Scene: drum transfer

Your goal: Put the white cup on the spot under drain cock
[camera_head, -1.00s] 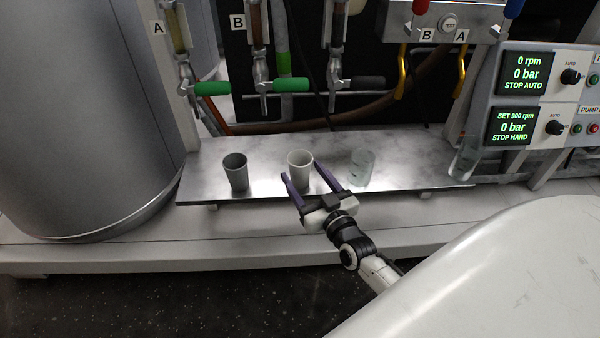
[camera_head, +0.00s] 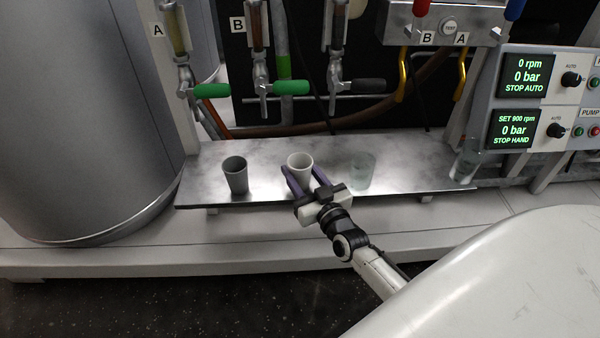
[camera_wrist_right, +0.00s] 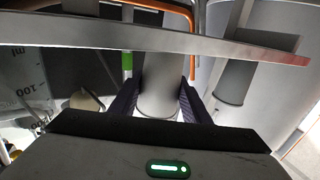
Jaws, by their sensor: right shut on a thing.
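Taps with green handles (camera_head: 211,90) (camera_head: 290,87) and one with a black handle (camera_head: 368,84) hang above the shelf. I cannot tell which is the drain cock or see a marked spot. My left gripper is not in view.
Another clear beaker (camera_head: 466,162) stands at the shelf's right end. A large steel drum (camera_head: 80,120) is at the left, and a control panel (camera_head: 545,100) at the right. The shelf behind the cups is clear.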

